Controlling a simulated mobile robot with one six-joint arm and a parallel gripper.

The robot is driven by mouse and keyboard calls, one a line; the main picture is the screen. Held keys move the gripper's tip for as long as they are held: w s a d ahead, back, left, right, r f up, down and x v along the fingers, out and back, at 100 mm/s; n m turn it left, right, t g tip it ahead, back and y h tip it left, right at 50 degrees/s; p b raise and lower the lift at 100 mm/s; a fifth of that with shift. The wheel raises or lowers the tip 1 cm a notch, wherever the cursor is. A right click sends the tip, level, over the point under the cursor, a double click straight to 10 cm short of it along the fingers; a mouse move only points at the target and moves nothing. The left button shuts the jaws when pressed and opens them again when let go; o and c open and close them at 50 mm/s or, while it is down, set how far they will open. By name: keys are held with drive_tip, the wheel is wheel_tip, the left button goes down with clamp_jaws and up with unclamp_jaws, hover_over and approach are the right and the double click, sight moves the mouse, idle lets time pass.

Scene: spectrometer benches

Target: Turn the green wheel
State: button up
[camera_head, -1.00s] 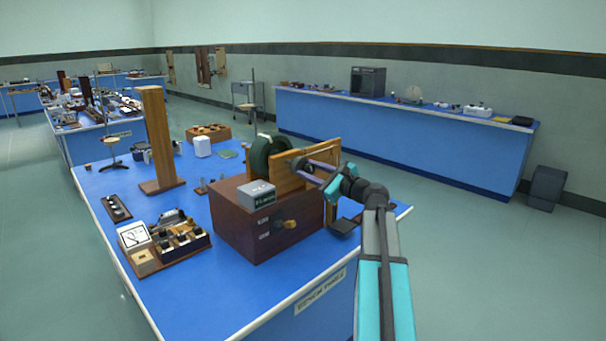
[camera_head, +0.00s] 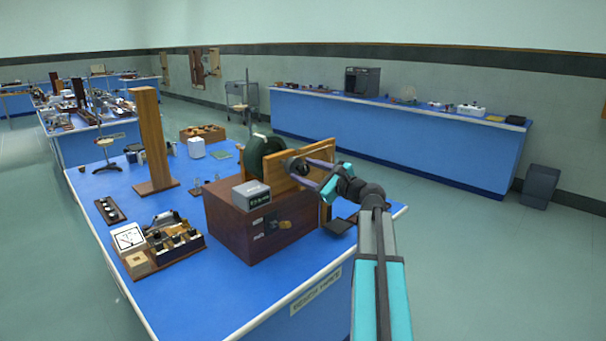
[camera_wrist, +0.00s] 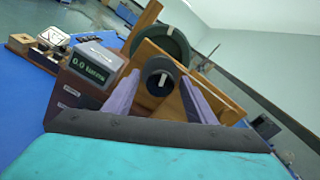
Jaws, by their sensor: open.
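The dark green wheel (camera_head: 257,152) stands upright behind a wooden board on the brown box in the head view. It also shows in the wrist view (camera_wrist: 174,40), its lower part hidden by the board. A black knob with a pale mark (camera_wrist: 158,78) sits on the near face of the wooden board (camera_wrist: 190,75). My gripper (camera_wrist: 160,97) is open, with its two purple fingers on either side of the knob in the picture. Whether they touch the knob I cannot tell. In the head view my gripper (camera_head: 309,169) is at the board's face.
The brown box (camera_head: 245,225) carries a grey display (camera_head: 251,194), reading 0.0 in the wrist view. A wooden post (camera_head: 152,140) and a meter board (camera_head: 170,242) stand to the left on the blue bench (camera_head: 215,290). Open floor lies right of the bench.

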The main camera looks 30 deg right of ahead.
drive_tip(key=b+v, duration=0.2)
drive_tip(key=v, duration=1.1)
drive_tip(key=shift+s, duration=0.3)
drive_tip(key=shift+f, duration=0.1)
